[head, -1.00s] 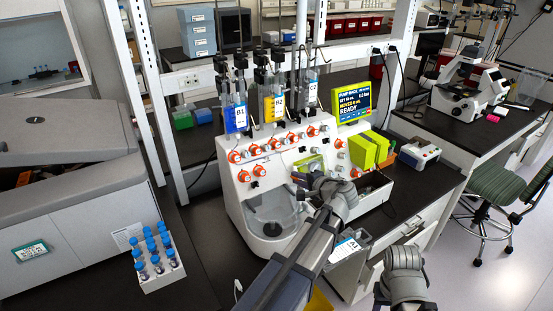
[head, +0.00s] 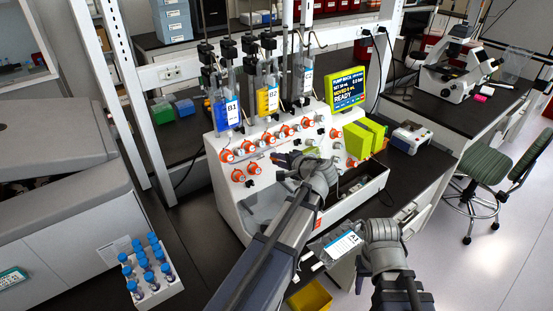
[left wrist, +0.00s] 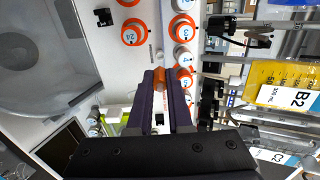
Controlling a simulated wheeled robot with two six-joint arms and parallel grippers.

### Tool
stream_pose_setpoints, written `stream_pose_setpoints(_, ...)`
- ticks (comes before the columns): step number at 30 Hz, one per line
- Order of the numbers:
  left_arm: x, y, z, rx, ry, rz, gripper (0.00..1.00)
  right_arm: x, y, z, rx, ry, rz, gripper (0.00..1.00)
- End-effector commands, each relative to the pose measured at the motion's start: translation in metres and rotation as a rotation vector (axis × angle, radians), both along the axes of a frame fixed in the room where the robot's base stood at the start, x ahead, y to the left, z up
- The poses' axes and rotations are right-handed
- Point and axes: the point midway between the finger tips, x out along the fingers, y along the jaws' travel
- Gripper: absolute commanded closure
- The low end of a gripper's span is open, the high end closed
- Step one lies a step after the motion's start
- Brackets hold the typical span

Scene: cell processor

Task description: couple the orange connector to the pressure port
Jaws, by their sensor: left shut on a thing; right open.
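The orange connector (left wrist: 160,78) shows as a small orange piece between the fingertips of my left gripper (left wrist: 161,82) in the left wrist view. The gripper is shut on it. In the head view my left gripper (head: 284,163) is just in front of the white machine's (head: 232,150) front panel, beside the lower orange-ringed fittings. The panel carries several such fittings; I cannot tell which one is the pressure port. In the left wrist view, the column of fittings (left wrist: 183,55) lies just beyond the fingertips. My right gripper (head: 384,232) is low at the right; its fingers are not clearly seen.
Bags B1 (head: 228,108) and B2 (head: 267,98) hang above the panel. A bag labelled A1 (head: 342,244) is beside my right gripper. Green blocks (head: 358,141) and a screen (head: 346,88) stand right. A rack of blue-capped tubes (head: 150,292) stands at lower left.

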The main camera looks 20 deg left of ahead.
Motion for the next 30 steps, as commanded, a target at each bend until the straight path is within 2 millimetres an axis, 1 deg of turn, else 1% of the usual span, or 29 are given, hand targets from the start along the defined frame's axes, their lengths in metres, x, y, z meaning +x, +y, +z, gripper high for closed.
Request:
stream_pose_setpoints(2, -0.001, 0.0, 0.0, 0.0, 0.0, 0.0, 1.0, 0.0, 0.0, 0.0, 0.0, 0.0, 0.0, 0.5)
stream_pose_setpoints(8, 0.005, 0.008, -0.005, 0.0, 0.0, 0.0, 1.0, 0.0, 0.0, -0.005, 0.0, 0.0, 0.0, 0.5)
stream_pose_setpoints(18, 0.018, 0.031, -0.016, 0.0, 0.0, 0.001, 1.0, 0.0, 0.0, -0.016, 0.0, 0.0, 0.0, 0.5)
stream_pose_setpoints(30, 0.019, 0.033, -0.016, 0.0, 0.0, 0.0, 1.0, 0.0, 0.0, -0.016, 0.0, 0.0, 0.0, 0.5)
